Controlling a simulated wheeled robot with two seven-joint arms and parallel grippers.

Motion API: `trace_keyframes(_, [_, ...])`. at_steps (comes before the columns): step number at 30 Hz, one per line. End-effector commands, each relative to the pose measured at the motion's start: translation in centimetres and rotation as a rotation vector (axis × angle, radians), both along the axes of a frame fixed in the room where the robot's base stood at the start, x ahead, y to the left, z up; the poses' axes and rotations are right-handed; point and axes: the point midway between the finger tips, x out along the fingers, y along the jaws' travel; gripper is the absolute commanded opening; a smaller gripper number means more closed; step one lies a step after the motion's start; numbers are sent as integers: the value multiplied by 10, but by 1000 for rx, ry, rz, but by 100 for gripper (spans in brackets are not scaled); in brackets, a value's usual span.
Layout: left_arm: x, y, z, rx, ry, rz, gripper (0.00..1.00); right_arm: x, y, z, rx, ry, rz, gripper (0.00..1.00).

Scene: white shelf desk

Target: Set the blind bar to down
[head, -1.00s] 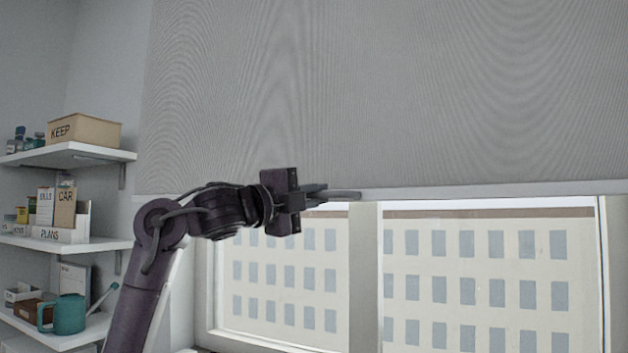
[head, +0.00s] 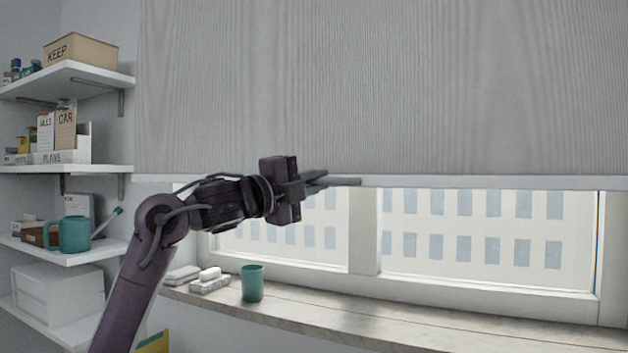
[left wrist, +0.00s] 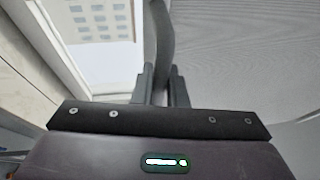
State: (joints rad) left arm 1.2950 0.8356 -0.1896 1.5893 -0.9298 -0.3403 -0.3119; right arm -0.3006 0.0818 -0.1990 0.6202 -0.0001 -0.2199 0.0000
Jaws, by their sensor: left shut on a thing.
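The grey blind (head: 380,90) hangs over the upper part of the window. Its pale blind bar (head: 480,182) runs along the bottom edge, with the lower window panes showing below it. My left gripper (head: 338,181) is at the bar, left of the window's middle post, and is shut on it. In the left wrist view, the fingers (left wrist: 160,88) close on the bar (left wrist: 160,45), with the blind fabric (left wrist: 235,50) on the right and the window (left wrist: 100,22) on the left. My right gripper is not in view.
Below the window is a sill (head: 330,310) with a teal cup (head: 252,283) and white blocks (head: 210,281). Wall shelves (head: 65,170) at the left hold boxes and a teal watering can (head: 70,234). The space between bar and sill is clear.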

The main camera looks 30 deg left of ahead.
Motion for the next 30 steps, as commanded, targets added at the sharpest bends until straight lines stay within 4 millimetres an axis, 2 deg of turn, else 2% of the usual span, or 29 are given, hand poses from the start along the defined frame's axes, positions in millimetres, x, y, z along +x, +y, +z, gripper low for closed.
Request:
trace_keyframes(6, [0, -1, 0, 1, 1, -1, 0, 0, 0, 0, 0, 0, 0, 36])
trace_keyframes(7, [0, -1, 0, 1, 1, -1, 15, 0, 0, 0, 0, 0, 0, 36])
trace_keyframes(12, [0, 0, 0, 1, 1, -1, 34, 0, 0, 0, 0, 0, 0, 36])
trace_keyframes(22, [-6, 2, -2, 2, -1, 1, 34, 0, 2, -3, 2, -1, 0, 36])
trace_keyframes(30, [-46, 17, -12, 3, -2, 2, 34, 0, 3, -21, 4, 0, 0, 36])
